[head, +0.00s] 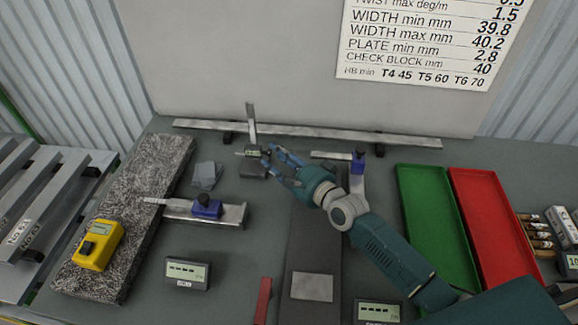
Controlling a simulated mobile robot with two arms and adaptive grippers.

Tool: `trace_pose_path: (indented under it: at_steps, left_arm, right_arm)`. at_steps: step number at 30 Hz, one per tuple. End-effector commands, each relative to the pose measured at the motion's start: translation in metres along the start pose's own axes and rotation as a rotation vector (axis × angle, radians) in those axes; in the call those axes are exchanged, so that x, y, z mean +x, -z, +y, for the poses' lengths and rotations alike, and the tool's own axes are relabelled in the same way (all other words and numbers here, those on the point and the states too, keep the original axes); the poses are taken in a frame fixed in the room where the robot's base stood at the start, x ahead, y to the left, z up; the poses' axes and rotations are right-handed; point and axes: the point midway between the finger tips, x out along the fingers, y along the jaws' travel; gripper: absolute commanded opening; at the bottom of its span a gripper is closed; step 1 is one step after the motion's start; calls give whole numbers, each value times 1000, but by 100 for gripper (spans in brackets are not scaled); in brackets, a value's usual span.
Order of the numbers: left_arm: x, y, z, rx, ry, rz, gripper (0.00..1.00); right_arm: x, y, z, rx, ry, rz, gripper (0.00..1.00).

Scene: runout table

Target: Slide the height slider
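A height gauge stands near the back of the table. Its upright metal beam (251,118) rises from a dark base block (253,169). A small dark slider with a display (252,151) sits low on the beam, just above the base. My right gripper (267,161) is just right of the slider, pointing left at it. Its fingers are apart, with nothing seen held between them. I cannot tell whether a fingertip touches the slider. My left gripper is not in view.
A long metal straightedge (310,132) lies behind the gauge. Green (408,180) and red (462,180) trays are at right.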

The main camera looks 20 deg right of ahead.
Motion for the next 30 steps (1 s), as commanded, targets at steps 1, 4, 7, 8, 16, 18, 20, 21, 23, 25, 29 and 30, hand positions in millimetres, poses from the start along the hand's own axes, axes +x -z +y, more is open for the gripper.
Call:
trace_pose_path:
  at_steps: [1, 4, 7, 8, 16, 18, 20, 21, 23, 25, 29, 30]
  left_arm:
    - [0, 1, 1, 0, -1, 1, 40]
    - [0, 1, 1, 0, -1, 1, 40]
    - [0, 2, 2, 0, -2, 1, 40]
    - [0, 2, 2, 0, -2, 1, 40]
    - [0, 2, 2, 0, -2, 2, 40]
    - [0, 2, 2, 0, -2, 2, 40]
    - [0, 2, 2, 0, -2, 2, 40]
    - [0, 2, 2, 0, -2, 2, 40]
    - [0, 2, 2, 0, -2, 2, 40]
    - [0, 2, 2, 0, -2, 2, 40]
    - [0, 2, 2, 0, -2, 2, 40]
    - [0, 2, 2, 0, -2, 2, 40]
  right_arm:
    - [-10, 0, 2, 1, -2, 0, 35]
    - [-31, 0, 3, 0, -5, 1, 35]
    - [-54, 0, 3, -1, -5, 1, 35]
    - [-60, 0, 2, -2, -5, 0, 35]
    - [-101, 0, 2, -1, -4, 0, 35]
    - [-106, 0, 1, -1, -3, 0, 35]
    - [-108, 0, 1, -1, -3, 0, 35]
    - [-109, 0, 1, -1, -3, 0, 35]
    - [-109, 0, 1, -1, -2, 0, 35]
    - [-109, 0, 1, -1, -2, 0, 35]
    - [-109, 1, 0, -2, -1, 1, 28]
    - [-108, 2, -2, -10, 3, 3, 20]
